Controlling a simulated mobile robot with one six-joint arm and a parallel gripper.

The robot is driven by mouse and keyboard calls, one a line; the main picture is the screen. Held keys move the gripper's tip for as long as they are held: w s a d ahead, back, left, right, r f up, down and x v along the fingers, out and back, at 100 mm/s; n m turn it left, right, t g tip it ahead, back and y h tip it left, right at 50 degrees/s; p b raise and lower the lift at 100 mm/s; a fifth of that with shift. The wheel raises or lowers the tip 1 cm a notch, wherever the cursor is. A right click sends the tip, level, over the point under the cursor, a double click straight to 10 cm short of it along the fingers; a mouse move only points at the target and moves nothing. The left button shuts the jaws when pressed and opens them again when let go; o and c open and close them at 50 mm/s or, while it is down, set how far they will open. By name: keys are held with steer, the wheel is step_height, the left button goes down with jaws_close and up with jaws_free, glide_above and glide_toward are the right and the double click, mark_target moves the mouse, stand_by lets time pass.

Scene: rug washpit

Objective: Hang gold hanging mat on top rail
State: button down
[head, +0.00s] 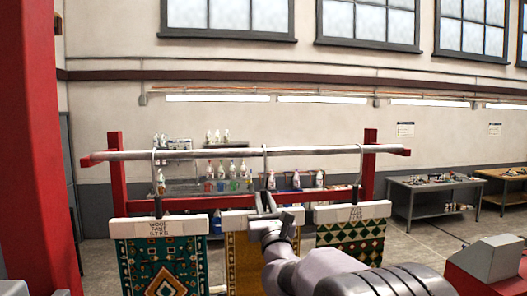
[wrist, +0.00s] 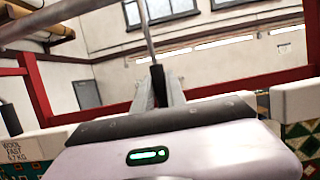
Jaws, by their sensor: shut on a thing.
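The gold hanging mat (head: 236,262) is in the middle of the head view, below a pale hanger bar (head: 234,219) and partly hidden by my arm. My gripper (head: 265,204) is shut on the dark grip of its hanger, which shows in the wrist view (wrist: 157,78) between the fingers. The thin hook rod (head: 265,178) rises to the top rail (head: 220,153), a pale horizontal bar. The hook's top is at the rail's height and appears to curl over it; I cannot tell whether it bears weight. In the wrist view the rod (wrist: 146,30) leaves the top edge.
A teal patterned mat (head: 162,268) hangs on the left and a green-gold diamond mat (head: 350,240) on the right, both close to the gold one. Red posts (head: 369,165) hold the rail. Bottles (head: 232,172) stand on shelving behind. A grey workbench (head: 430,185) stands further right.

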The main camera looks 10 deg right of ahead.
steer(key=c, duration=1.3)
jaws_free()
